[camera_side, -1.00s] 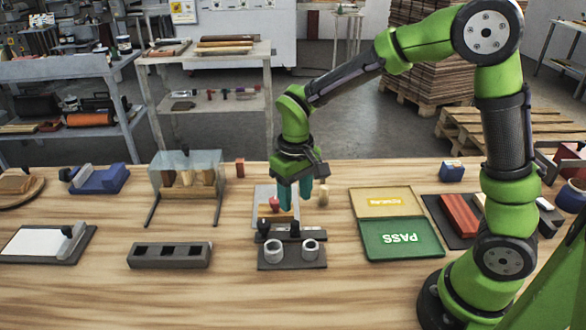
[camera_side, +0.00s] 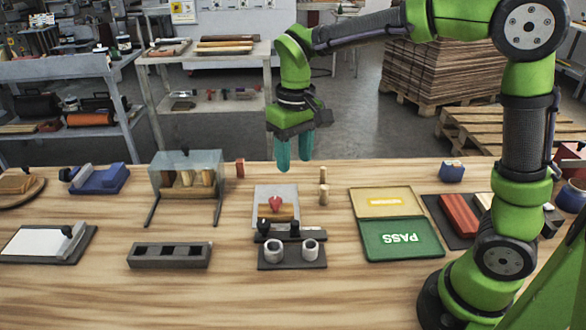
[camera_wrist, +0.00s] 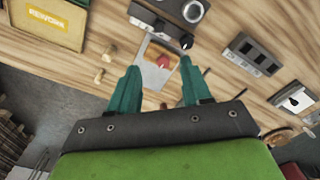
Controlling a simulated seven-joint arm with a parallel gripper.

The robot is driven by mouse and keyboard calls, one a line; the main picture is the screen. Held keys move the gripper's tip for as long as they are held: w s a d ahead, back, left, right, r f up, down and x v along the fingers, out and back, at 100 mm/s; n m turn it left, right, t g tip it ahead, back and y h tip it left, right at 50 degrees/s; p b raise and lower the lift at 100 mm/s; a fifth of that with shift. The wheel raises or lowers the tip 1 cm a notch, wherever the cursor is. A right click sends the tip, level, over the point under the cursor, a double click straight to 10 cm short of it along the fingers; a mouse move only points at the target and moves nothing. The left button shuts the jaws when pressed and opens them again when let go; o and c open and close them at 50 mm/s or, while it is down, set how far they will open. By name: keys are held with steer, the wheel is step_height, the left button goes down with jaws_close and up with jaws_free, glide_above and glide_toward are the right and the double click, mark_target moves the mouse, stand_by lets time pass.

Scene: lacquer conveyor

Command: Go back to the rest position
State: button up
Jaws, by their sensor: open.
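My gripper (camera_side: 293,153) hangs above the back edge of the wooden table, with its two teal fingers pointing down, apart and empty. In the wrist view the open fingers (camera_wrist: 160,80) show with nothing between them but the table beyond. Below the gripper, a grey plate (camera_side: 262,193) carries a red piece (camera_side: 275,203) on a wooden block. The red piece also shows in the wrist view (camera_wrist: 164,62). A dark fixture (camera_side: 292,262) with two white rings stands in front of the plate.
Green PASS (camera_side: 398,239) and yellow rework (camera_side: 384,202) trays lie to the right. A clear-covered rack (camera_side: 188,174), a slotted dark block (camera_side: 170,255) and a blue device (camera_side: 97,179) are to the left. The air around the gripper is clear.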

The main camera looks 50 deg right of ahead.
steer(key=s+d+r+m+t+y, duration=0.1)
steer(key=s+r+t, duration=0.1)
steer(key=s, duration=0.5)
steer(key=s+d+r+m+t+y, duration=0.1)
steer(key=s+t, duration=0.4)
steer(key=s, duration=0.2)
steer(key=shift+s+d+r+m, duration=0.25)
steer(key=shift+d+r+m, duration=0.1)
steer(key=shift+d+m, duration=0.05)
stand_by(1.0)
